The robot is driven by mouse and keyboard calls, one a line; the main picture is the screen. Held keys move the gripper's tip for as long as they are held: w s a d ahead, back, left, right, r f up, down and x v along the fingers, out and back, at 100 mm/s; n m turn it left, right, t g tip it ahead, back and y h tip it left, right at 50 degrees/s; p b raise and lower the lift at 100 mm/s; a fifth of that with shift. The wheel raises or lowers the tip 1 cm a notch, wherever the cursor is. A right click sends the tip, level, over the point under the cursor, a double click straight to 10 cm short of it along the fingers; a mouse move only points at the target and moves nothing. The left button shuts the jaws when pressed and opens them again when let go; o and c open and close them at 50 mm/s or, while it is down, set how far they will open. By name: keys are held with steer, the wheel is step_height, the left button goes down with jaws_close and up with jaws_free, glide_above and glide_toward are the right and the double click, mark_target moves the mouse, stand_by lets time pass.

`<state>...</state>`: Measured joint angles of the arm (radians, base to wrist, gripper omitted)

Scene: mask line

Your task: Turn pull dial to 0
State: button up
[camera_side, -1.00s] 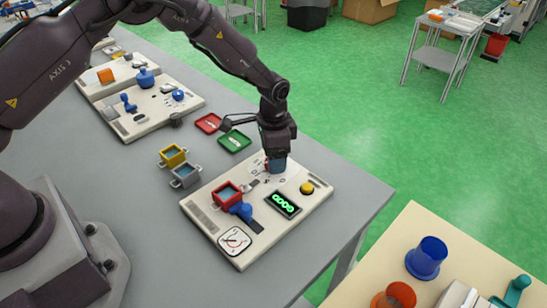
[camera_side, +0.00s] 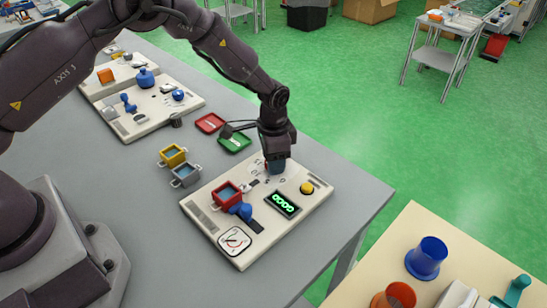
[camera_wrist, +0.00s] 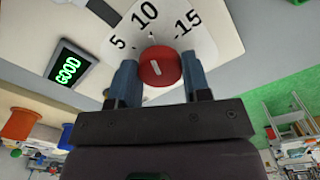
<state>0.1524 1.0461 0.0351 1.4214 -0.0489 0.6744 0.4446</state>
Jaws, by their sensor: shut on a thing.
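The pull dial (camera_wrist: 158,67) is a round red knob with a short white mark, on a white scale plate (camera_wrist: 165,28) printed with 5, 10 and 15 that shows in the wrist view. My gripper (camera_wrist: 158,82) is shut on the dial, one blue-grey finger on each side. Part of the scale is outside the wrist view, and I see no 0 there. In the side view my gripper (camera_side: 276,168) points down at the panel (camera_side: 290,228) and hides most of the dial.
On the panel are a lit green display (camera_side: 283,205), reading GOOD in the wrist view, a yellow button (camera_side: 307,187), a red box (camera_side: 226,195), a blue handle (camera_side: 241,210) and a gauge (camera_side: 235,241). Red (camera_side: 210,123) and green (camera_side: 235,141) trays lie behind.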

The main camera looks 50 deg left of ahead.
steer(key=n, duration=0.9)
steer(key=shift+n, duration=0.3)
steer(key=n, duration=0.5)
steer(key=shift+n, duration=2.5)
steer(key=o, duration=0.9)
steer(key=shift+r, duration=0.15)
